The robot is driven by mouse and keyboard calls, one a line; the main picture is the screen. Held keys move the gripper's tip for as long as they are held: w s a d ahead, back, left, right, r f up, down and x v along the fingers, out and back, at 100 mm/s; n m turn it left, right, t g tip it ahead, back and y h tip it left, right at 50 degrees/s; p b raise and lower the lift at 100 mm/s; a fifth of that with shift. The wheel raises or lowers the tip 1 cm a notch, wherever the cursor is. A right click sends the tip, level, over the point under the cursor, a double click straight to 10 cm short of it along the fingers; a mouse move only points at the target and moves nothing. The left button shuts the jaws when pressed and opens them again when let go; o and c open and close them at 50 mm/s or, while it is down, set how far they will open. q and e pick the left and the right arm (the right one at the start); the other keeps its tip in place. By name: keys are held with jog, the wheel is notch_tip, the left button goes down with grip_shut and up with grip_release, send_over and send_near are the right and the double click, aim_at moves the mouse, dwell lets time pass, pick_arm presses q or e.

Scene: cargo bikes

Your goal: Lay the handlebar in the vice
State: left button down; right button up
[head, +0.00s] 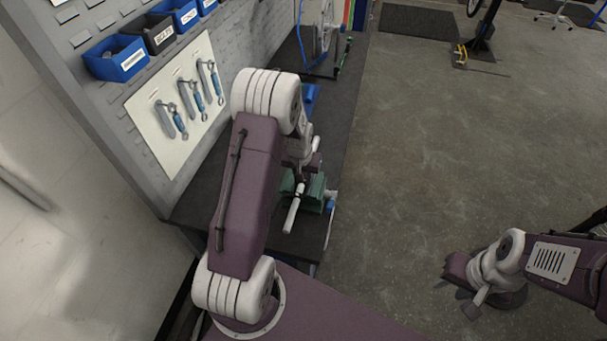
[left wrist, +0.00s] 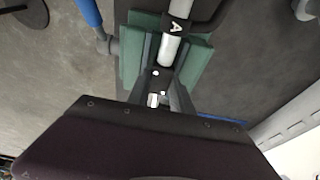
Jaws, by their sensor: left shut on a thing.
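The handlebar, a pale tube, shows in the head view (head: 292,214) and in the left wrist view (left wrist: 171,48), where it has a black band marked A. The green vice (head: 312,196) stands on the dark bench; its green jaws (left wrist: 197,58) flank the tube in the left wrist view. The tube lines up with the gap between them; I cannot tell whether it rests in it. My left gripper (left wrist: 158,97) is shut on the handlebar right at the vice. In the head view my left arm partly hides it.
The dark bench (head: 335,120) runs along a grey pegboard wall with blue bins (head: 118,58) and a white panel of tools (head: 165,100). A blue object (head: 309,95) lies behind my left arm. A wheel stand is at the bench's far end. The floor (head: 430,150) is mostly clear.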

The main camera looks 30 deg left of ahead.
aim_at(303, 184)
pick_arm(q)
jog(key=shift+f, duration=0.1)
dwell(0.7)
jog(key=c, duration=1.1)
grip_release()
jog(key=shift+d, duration=0.1)
jog(key=shift+o, duration=0.2)
jog(key=shift+r, duration=0.5)
jog(key=b+v, duration=0.1)
jog(key=v, duration=0.6)
jog(key=shift+s+d+r+b, duration=0.15)
jog(key=shift+s+r+b, duration=0.1)
jog(key=shift+r+b, duration=0.1)
jog(key=shift+r, duration=0.1)
